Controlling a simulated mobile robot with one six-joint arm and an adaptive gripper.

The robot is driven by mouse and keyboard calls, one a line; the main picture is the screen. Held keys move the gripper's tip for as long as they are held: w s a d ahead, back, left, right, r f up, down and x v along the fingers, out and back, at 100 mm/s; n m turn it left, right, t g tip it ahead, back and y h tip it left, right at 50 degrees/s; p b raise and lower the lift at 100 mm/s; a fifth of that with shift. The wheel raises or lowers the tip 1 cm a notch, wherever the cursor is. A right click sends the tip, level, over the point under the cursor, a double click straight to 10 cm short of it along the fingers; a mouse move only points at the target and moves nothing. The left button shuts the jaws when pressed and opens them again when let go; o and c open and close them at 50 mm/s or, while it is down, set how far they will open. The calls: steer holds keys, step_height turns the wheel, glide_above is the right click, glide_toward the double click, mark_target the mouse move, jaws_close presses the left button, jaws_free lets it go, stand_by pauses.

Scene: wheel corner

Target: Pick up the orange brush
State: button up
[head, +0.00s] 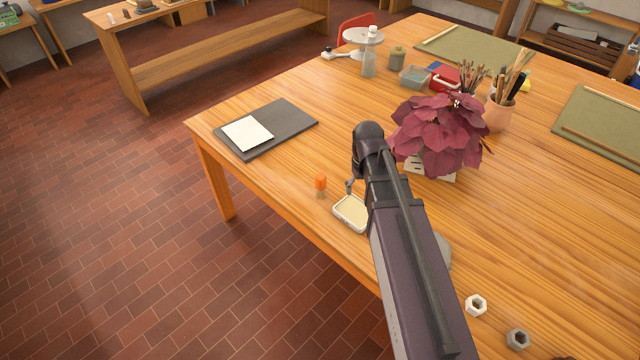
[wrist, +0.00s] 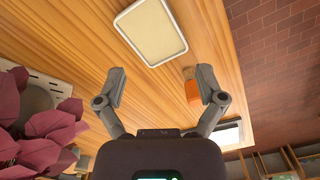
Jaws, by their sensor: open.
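The orange brush (head: 320,184) stands on the wooden table near its front left edge, with a tan lower end under the orange part. In the wrist view the brush (wrist: 192,88) shows beside the right finger, which may cover a little of it. My gripper (wrist: 160,76) is open, and nothing is seen held between its fingers. In the head view my arm hides most of the gripper; one finger (head: 349,187) shows to the right of the brush, above a small cream tray (head: 337,217).
The cream tray also shows ahead in the wrist view (wrist: 121,28). A dark board with white paper (head: 247,133) lies behind the brush. A potted plant with dark red leaves (head: 440,130) stands right of my arm. The table's front left edge is close to the brush.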

mark_target(321, 176)
steer(key=w+a+r+n+p, duration=0.2)
steer(key=w+a+n, duration=0.3)
steer(key=w+a, duration=0.6)
steer(key=w, duration=0.3)
steer(key=shift+w+r+n, duration=0.2)
steer(key=shift+n, duration=0.1)
steer(key=shift+f, duration=0.1)
step_height(321, 176, down, 8)
steer(key=b, duration=0.8)
steer(key=shift+f+b, duration=0.2)
steer(key=shift+b, duration=0.15)
steer(key=shift+f, duration=0.15)
steer(key=f+b, duration=0.3)
steer(key=shift+s, duration=0.3)
steer(key=shift+f+b, duration=0.95)
steer(key=shift+b, duration=0.15)
jaws_close()
